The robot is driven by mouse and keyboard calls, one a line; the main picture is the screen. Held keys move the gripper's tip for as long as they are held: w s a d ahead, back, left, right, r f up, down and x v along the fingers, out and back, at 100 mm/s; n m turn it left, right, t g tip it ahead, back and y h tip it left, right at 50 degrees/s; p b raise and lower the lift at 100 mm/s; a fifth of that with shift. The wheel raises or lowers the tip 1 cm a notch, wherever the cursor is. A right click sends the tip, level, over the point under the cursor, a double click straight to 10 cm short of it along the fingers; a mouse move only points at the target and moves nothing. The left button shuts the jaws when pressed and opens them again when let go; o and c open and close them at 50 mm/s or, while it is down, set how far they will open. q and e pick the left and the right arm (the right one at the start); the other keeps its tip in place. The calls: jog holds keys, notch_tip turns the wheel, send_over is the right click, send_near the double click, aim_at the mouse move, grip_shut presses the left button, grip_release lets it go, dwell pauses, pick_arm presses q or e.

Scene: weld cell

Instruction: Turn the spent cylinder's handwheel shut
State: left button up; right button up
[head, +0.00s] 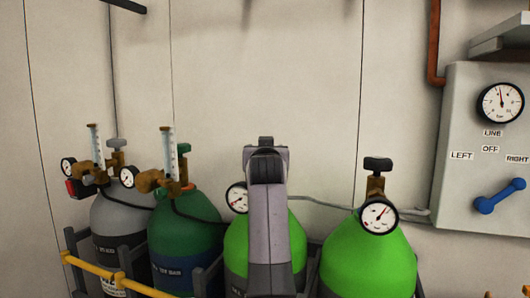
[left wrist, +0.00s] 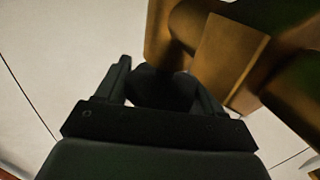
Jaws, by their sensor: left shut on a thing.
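In the left wrist view, my left gripper (left wrist: 158,80) is shut on a dark handwheel (left wrist: 163,92), one finger on each side of it. A brass valve body (left wrist: 230,50) sits just beyond the wheel. In the head view, my left arm stands in front of the left bright green cylinder (head: 236,250) and hides its valve and wheel; the gripper's fingers are hidden too. That cylinder's gauge (head: 237,197) peeks out left of my arm, its needle pointing low and left. My right gripper is in neither view.
Another bright green cylinder (head: 367,265) with a black handwheel (head: 378,164) and gauge (head: 379,217) stands at right. Dark green (head: 185,235) and grey (head: 120,220) cylinders with flowmeters stand at left behind a yellow bar (head: 95,270). A panel (head: 465,130) carries a blue lever (head: 500,196) slanting toward RIGHT.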

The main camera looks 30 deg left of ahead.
pick_arm(q)
jog(key=shift+f+m+t+h, duration=0.1)
jog(key=shift+m+t+h, duration=0.2)
jog(key=shift+m+h, duration=0.2)
jog(key=o, duration=1)
jog(key=shift+d, duration=0.1)
